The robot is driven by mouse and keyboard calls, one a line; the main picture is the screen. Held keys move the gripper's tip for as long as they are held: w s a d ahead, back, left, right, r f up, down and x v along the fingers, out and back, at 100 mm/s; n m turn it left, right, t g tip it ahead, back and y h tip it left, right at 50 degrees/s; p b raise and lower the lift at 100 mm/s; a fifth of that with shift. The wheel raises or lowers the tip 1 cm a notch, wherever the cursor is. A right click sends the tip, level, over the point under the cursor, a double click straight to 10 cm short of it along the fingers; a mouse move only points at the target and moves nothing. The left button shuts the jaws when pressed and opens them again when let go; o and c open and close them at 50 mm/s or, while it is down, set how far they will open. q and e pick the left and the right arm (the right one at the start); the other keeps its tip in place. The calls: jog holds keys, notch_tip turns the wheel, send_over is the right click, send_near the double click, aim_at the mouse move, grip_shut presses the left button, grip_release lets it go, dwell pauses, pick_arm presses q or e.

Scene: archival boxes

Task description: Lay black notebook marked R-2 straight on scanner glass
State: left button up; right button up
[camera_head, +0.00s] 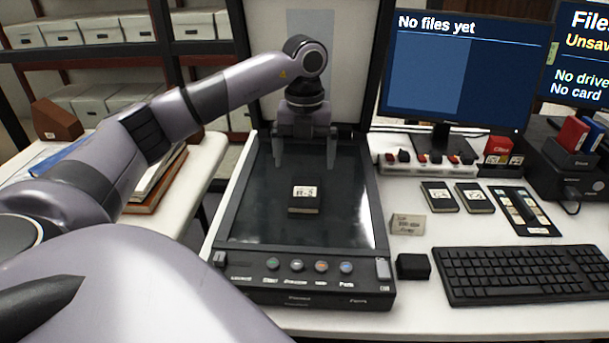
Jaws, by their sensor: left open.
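The black notebook marked R-2 (305,207) lies flat on the dark scanner glass (262,215), near its middle, and looks roughly square to the glass edges. Its white label faces up. The scanner (232,262) has its lid (345,60) raised behind. My left gripper (305,165) hangs over the far part of the glass with its two fingers spread wide and nothing between them. It is apart from the notebook, behind it in the picture. My right gripper does not show.
Two dark notebooks (440,197) (474,197), a small card (408,225), a black block (413,266) and a keyboard (525,274) lie right of the scanner. A monitor (455,75) reads "No files yet". Folders (155,180) lie on the left table. Shelves with boxes stand behind.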

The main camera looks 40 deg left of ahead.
pick_arm(q)
jog(key=shift+r, duration=1.55)
